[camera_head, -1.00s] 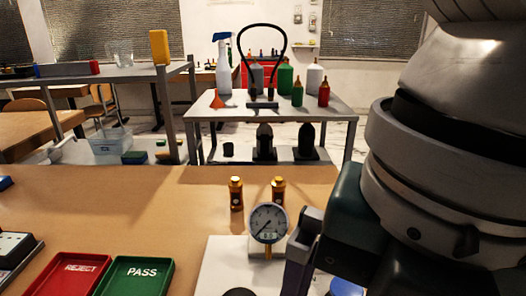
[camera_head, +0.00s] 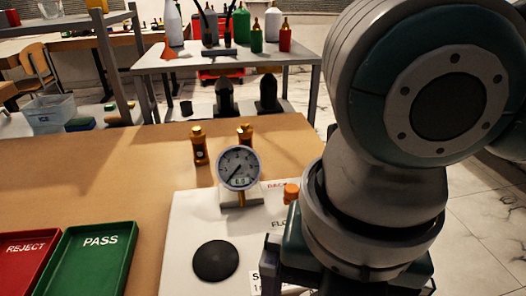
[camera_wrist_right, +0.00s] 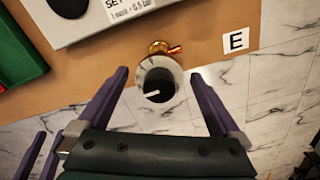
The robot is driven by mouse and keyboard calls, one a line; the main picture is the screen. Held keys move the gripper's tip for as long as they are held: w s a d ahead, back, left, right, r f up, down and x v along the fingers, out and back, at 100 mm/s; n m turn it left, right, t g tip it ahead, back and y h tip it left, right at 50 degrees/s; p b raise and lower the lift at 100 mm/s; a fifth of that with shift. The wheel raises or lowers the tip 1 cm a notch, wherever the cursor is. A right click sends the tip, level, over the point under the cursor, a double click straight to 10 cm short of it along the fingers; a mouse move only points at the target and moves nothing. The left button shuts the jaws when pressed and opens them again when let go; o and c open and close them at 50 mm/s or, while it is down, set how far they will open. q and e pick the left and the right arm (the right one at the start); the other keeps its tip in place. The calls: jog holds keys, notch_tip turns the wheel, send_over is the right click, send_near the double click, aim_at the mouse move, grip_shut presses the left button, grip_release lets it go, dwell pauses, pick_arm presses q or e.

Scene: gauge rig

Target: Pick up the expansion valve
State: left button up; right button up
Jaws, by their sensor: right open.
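In the head view my right arm covers that spot, and the valve is hidden. Two purple bars (camera_wrist_right: 38,156) at the lower left of the wrist view look like my left gripper; its opening is unclear.
A white rig board (camera_head: 185,235) carries a round gauge (camera_head: 238,168) and a black disc (camera_head: 215,261). Two brass fittings (camera_head: 199,146) stand behind it. Green PASS (camera_head: 90,262) and red REJECT (camera_head: 25,255) trays lie left. An "E" label (camera_wrist_right: 236,42) is on the table.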

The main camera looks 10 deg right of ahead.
grip_shut()
dwell(0.8)
